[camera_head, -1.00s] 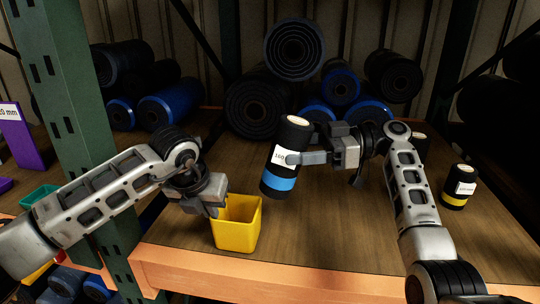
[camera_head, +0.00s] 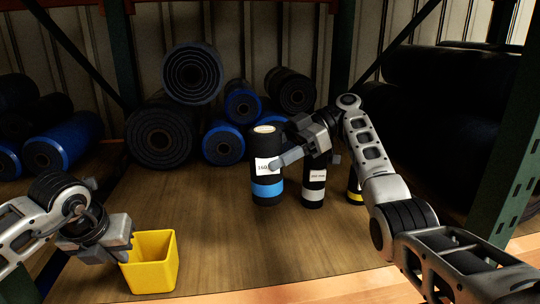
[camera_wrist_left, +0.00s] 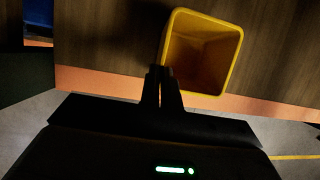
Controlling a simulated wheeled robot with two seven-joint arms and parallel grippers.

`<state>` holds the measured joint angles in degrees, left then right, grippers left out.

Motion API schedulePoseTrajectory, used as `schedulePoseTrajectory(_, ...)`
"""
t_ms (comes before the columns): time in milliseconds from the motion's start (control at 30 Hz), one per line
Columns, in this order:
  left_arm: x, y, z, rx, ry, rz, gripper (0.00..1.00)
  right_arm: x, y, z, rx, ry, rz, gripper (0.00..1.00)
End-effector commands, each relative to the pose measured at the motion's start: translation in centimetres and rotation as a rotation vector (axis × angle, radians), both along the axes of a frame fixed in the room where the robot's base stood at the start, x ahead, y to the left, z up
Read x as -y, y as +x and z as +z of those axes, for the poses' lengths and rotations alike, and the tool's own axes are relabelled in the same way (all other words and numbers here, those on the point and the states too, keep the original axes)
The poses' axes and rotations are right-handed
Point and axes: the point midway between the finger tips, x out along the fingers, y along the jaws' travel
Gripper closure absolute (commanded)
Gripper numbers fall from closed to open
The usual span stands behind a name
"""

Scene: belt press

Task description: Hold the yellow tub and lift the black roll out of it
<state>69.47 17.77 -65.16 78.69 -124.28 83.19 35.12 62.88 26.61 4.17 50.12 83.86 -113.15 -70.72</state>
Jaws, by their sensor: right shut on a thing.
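The yellow tub (camera_head: 152,268) stands empty at the front left of the wooden shelf; its open inside shows in the left wrist view (camera_wrist_left: 205,52). My left gripper (camera_head: 122,250) is at the tub's left wall, its two fingers close together with the rim between them in the wrist view (camera_wrist_left: 161,82). The black roll (camera_head: 266,150), with a blue band and a white label, is upright, right of the tub and further back. My right gripper (camera_head: 279,160) is shut on it from the right. I cannot tell whether its base touches the shelf.
A black roll with a white band (camera_head: 314,188) stands close right of the held roll. One with a yellow band (camera_head: 355,190) is partly hidden behind my right arm. Large rolls (camera_head: 163,135) are stacked behind. A green post (camera_head: 508,150) stands right. The shelf between tub and rolls is bare.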

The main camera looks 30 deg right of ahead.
Motion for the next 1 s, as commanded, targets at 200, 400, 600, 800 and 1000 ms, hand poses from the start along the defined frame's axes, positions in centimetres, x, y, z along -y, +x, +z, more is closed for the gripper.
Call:
schedulePoseTrajectory(200,0.0,0.0,0.0,0.000,0.000,0.000,0.71,0.0,0.0,0.2,0.005,0.004,0.000,0.84)
schedulePoseTrajectory(400,0.0,0.0,0.0,0.000,0.000,0.000,0.71,0.0,0.0,0.2,0.005,0.004,0.000,0.84)
schedulePoseTrajectory(600,-0.2,-0.3,1.3,0.003,-0.001,0.000,0.71,-0.1,0.0,0.2,0.005,0.004,0.000,0.84)
schedulePoseTrajectory(800,-0.8,-1.7,4.9,0.005,-0.001,-0.001,0.71,-0.1,0.0,0.2,0.005,0.004,0.000,0.84)
schedulePoseTrajectory(1000,-1.4,-3.1,8.4,0.004,0.000,0.000,0.71,-0.1,0.0,0.2,0.005,0.004,0.000,0.84)
